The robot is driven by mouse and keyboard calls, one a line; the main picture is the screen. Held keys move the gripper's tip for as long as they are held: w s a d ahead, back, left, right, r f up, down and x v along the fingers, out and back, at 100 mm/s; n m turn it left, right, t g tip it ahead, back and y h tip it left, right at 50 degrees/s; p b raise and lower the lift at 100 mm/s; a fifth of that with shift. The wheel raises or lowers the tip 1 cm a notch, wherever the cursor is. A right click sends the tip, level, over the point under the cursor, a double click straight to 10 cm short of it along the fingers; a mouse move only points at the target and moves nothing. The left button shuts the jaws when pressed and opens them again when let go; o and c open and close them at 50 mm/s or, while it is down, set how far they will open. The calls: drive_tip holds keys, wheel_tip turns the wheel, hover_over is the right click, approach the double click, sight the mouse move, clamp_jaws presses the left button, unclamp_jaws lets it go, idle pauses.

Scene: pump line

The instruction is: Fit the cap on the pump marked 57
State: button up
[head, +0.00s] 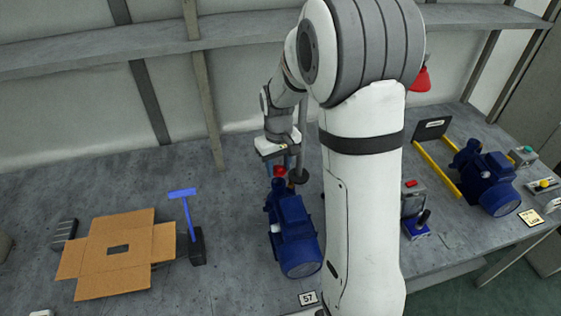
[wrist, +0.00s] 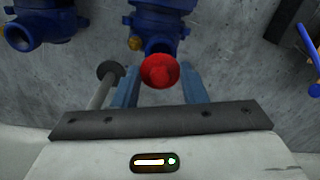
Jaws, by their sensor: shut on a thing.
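The blue pump (head: 293,236) lies on the grey bench with a card marked 57 (head: 308,298) at its near end. The red cap (head: 280,171) is at the pump's far end. My gripper (head: 281,163) is shut on the cap, just beyond the pump. In the wrist view the cap (wrist: 160,72) sits between my two blue fingers, in front of the pump's port (wrist: 160,46). The cap hides part of the port, so I cannot tell if they touch.
An open cardboard box (head: 118,252) and a blue-handled tool (head: 187,208) lie to the left. Another blue pump (head: 485,180) stands at right by a yellow frame (head: 437,168). A grey post with a round base (head: 298,176) stands close to my gripper. My arm hides the middle.

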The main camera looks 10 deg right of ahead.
drive_tip(key=shift+f+b, duration=0.85)
drive_tip(key=shift+f, duration=0.7)
drive_tip(key=shift+s+f+b, duration=0.15)
drive_tip(key=shift+f+b, duration=0.35)
drive_tip(key=shift+b, duration=0.05)
idle(0.6)
drive_tip(key=o, duration=1)
drive_tip(key=shift+r, duration=0.1)
drive_tip(key=shift+r+p, duration=2.05)
drive_tip(key=shift+r, duration=0.9)
wheel_tip(320, 180, up, 8)
drive_tip(key=b, duration=0.1)
